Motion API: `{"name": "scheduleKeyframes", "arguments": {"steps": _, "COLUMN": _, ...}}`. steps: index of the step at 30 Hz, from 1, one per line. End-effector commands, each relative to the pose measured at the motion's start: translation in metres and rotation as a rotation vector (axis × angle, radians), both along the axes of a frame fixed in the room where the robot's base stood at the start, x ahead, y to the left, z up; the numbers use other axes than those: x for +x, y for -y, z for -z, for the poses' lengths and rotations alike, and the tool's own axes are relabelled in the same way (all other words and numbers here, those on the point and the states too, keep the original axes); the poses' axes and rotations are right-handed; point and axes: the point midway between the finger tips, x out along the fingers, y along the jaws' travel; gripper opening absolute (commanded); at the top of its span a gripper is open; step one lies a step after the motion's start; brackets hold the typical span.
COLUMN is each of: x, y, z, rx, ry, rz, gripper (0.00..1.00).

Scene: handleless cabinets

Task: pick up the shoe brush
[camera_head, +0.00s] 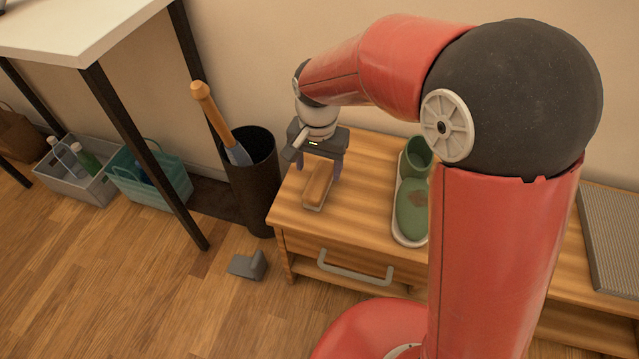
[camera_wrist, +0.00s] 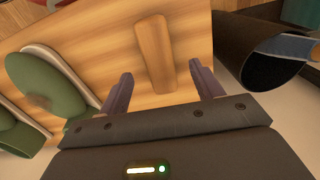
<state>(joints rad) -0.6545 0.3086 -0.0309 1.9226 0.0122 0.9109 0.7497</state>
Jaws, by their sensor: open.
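The shoe brush (camera_head: 317,187) has a wooden back and a pale underside. It lies on the wooden cabinet top (camera_head: 358,192) near its left end. My gripper (camera_head: 319,172) is open and points down at the far end of the brush. In the wrist view the brush (camera_wrist: 155,50) extends away from me, with its near end close to the gap between the fingers of my gripper (camera_wrist: 161,88). The fingers stand apart on either side of the brush's line, and nothing is held. I cannot tell how high the fingertips are above the top.
A white tray (camera_head: 398,225) with green items stands right of the brush. A dark bin (camera_head: 254,180) holding a wooden-handled tool stands left of the cabinet. A grey drawer handle (camera_head: 355,272) sticks out in front. A grey block (camera_head: 247,265) lies on the floor.

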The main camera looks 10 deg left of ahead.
Motion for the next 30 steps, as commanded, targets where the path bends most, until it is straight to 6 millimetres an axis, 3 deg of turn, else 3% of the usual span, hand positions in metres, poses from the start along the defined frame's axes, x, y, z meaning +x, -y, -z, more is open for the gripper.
{"name": "scheduleKeyframes", "arguments": {"steps": 10, "x": 0.002, "y": 0.002, "z": 0.049, "rx": -0.003, "ry": -0.002, "rz": -0.001, "gripper": 0.65}}
{"name": "scheduleKeyframes", "arguments": {"steps": 20, "x": 0.002, "y": 0.002, "z": 0.056, "rx": 0.000, "ry": 0.001, "rz": -0.001, "gripper": 0.65}}
{"name": "scheduleKeyframes", "arguments": {"steps": 30, "x": 0.002, "y": 0.002, "z": 0.056, "rx": 0.000, "ry": 0.001, "rz": -0.001, "gripper": 0.21}}
